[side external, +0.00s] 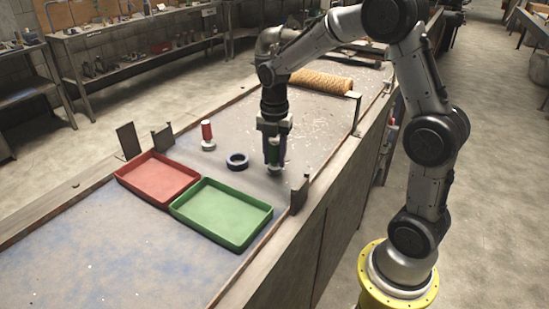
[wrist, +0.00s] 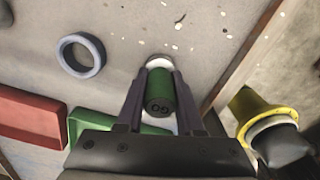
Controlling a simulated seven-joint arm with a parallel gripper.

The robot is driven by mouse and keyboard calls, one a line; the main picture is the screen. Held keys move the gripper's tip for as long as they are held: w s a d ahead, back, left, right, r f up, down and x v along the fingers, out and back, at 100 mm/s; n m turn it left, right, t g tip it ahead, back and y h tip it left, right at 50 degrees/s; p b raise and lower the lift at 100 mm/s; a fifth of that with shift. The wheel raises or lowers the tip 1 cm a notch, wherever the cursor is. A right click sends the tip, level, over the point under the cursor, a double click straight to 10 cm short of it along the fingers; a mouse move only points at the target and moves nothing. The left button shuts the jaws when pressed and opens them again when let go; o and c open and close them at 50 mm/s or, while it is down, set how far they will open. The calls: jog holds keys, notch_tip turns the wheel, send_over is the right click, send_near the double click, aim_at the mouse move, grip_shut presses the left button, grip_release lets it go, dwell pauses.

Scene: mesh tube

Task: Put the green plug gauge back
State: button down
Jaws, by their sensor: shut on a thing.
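My gripper (side external: 275,160) points down over the bench, shut on the green plug gauge (wrist: 160,92). In the wrist view its green handle stands between the two fingers (wrist: 160,100). In the side view the gauge (side external: 275,151) is mostly hidden by the fingers. A pale round piece (wrist: 160,62) shows just beyond the handle in the wrist view and low under the fingers in the side view. I cannot tell whether it is part of the gauge or a stand under it, or whether the gauge touches the bench.
A dark ring (side external: 237,160) lies left of my gripper. A red gauge (side external: 207,130) stands upright on a pale round base. A red tray (side external: 121,176) and a green tray (side external: 270,216) lie in front.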

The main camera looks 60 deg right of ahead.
jog(key=shift+f, duration=0.3)
jog(key=shift+f, duration=0.1)
jog(key=shift+f, duration=0.1)
jog(key=c, duration=0.5)
grip_release()
jog(key=shift+c, duration=0.2)
